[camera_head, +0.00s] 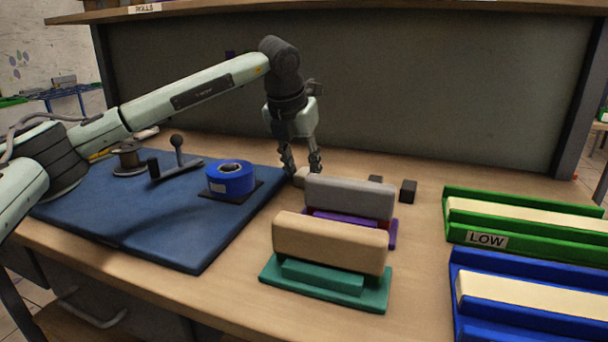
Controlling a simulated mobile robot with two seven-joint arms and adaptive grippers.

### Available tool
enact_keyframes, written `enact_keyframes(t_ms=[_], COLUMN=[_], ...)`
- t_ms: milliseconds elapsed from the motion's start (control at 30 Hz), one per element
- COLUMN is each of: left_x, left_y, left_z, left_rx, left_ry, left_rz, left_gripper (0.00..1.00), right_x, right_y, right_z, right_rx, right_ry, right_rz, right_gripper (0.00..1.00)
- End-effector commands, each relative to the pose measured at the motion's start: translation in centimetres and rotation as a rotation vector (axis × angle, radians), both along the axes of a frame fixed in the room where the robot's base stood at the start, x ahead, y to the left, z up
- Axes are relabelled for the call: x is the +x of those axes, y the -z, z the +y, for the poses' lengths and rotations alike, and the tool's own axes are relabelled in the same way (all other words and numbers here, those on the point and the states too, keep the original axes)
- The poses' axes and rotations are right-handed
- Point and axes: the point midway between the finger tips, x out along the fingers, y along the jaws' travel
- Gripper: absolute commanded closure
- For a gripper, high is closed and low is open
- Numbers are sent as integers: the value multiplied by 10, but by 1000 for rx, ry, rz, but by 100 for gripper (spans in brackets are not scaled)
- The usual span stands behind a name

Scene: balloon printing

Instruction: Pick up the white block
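My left gripper (303,172) points down near the back of the table, just behind the grey block. Its two fingers are apart. A small pale, whitish block (300,178) shows low between the fingertips, partly hidden by the grey block in front. I cannot see clear contact between the fingers and it. My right gripper is not in view.
A grey block (349,197) on a purple holder (392,234) and a beige block (329,242) on a green holder (325,287) stand in front. Two dark cubes (408,191) lie right of the gripper. A blue tape roll (231,179) sits on the blue mat (190,245). Green (462,203) and blue (475,262) trays stand right.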

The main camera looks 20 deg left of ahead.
Motion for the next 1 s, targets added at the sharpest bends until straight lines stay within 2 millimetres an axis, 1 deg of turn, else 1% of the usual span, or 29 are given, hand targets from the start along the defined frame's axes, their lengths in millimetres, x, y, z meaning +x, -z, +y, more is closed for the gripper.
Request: enact_keyframes(t_ms=[100,267,300,567,833,933,1000], left_x=[2,2,2,2,2,3,3], left_y=[5,6,6,5,3,-8,-20], left_z=[0,0,0,0,0,0,-1], left_rx=[0,0,0,0,-1,-2,-2], left_ry=[0,0,0,0,-1,-1,-1], left_rz=[-1,-1,-1,-1,-2,-4,-5], left_gripper=[66,66,67,99,100,100,100], right_x=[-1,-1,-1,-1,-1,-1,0], right_y=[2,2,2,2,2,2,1], right_z=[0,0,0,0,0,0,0], right_rx=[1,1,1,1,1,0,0], right_ry=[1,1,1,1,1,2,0], right_rz=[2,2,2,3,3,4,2], right_gripper=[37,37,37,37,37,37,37])
